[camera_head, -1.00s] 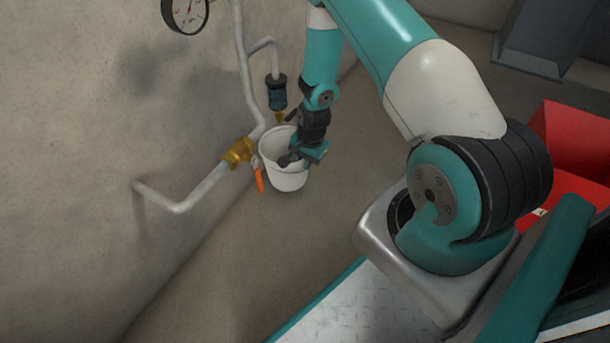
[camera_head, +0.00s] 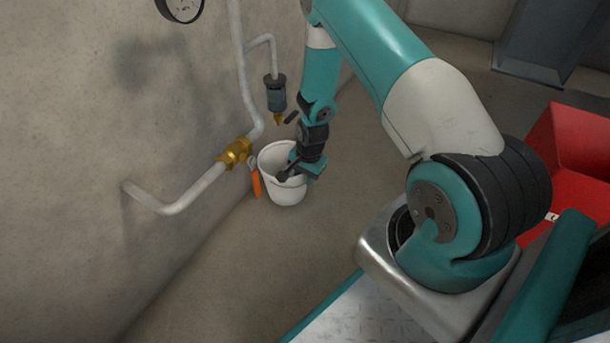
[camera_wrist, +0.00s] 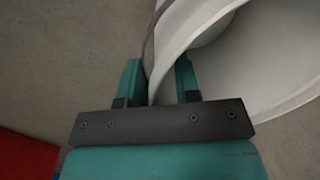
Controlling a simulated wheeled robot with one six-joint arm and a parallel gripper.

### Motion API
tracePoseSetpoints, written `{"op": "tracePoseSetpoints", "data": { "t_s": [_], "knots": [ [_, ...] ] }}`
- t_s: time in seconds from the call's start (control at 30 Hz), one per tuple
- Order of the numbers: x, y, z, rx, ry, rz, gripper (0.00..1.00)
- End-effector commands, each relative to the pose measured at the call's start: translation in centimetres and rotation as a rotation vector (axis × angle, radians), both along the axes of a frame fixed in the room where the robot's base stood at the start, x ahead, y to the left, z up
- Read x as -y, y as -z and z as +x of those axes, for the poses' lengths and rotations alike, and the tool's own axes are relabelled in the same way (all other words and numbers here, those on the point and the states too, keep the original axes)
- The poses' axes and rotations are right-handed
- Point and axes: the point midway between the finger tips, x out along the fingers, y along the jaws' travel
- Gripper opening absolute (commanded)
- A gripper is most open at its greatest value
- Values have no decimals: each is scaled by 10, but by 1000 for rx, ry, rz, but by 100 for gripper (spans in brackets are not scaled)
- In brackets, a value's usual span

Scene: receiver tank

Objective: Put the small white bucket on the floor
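The small white bucket (camera_head: 286,192) hangs upright or nearly so beside the wall pipe, below the filter's brass drain. My gripper (camera_head: 291,171) is at its right rim, with the fingers reaching over the edge. In the wrist view, the bucket's white wall (camera_wrist: 275,55) runs between the two fingers of my gripper (camera_wrist: 160,80), which look shut on the rim.
A brass valve (camera_head: 235,152) with an orange lever (camera_head: 256,183) is close to the bucket's left side. The filter (camera_head: 276,93) hangs just above. Floor (camera_head: 235,255) in front of the bucket is clear. A red box (camera_head: 570,140) stands at the right.

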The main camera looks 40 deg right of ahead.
Motion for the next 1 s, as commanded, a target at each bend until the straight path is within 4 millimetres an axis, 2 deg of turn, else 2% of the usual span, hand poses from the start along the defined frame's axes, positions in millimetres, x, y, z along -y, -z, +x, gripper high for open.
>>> {"op": "tracePoseSetpoints", "data": {
  "t_s": [0.27,0.37,0.7,0.83,1.0],
  "knots": [
    [0,-5,0,0,0,0,30],
    [1,-19,-1,1,1,0,30],
    [4,-93,-9,1,1,0,30],
    [4,-111,-12,1,0,0,30],
    [5,-122,-14,0,0,0,30]
  ]
}}
